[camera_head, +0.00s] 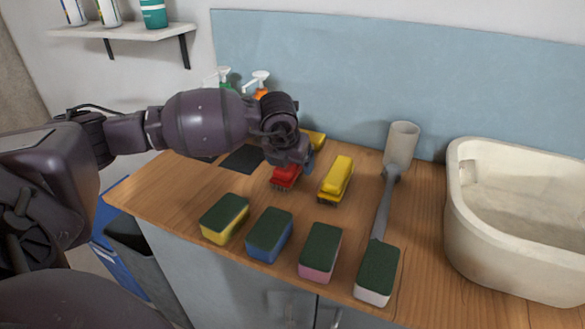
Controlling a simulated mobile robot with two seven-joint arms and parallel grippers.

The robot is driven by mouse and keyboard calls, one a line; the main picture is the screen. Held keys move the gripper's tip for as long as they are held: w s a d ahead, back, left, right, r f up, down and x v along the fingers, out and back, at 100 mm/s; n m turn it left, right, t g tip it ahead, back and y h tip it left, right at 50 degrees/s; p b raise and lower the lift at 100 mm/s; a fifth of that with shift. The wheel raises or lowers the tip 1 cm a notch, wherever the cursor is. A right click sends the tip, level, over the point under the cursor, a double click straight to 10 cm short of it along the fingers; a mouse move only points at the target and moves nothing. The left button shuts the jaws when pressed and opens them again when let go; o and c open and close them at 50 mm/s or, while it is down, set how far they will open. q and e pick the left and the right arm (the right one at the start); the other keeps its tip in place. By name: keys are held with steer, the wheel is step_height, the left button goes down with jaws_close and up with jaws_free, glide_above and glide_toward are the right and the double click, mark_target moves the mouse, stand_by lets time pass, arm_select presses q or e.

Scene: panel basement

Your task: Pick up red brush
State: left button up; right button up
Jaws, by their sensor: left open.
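The red brush (286,178) lies on the wooden counter (170,190), left of a yellow brush, with dark bristles low on its near side. My left gripper (296,165) is over it and hides its upper and far part. The gripper is open, and its fingers point down close to the brush. I cannot tell whether they touch it. My right gripper is not in view.
A yellow brush (337,176) lies just right of the red one. Several sponges (268,236) line the counter's front edge. A grey-handled tool (384,205), a beige cup (402,143) and a sink (500,245) are to the right. Pump bottles (261,82) stand behind my arm.

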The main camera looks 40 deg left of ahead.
arm_select(q)
steer(key=shift+w+f, duration=0.15)
steer(key=shift+f, duration=0.1)
steer(key=shift+c, duration=0.9)
steer(key=c, duration=0.9)
steer(key=shift+r, duration=0.15)
steer(key=shift+r, duration=0.3)
step_height(320, 180, up, 19)
steer(key=p, duration=0.2)
steer(key=shift+r, duration=0.1)
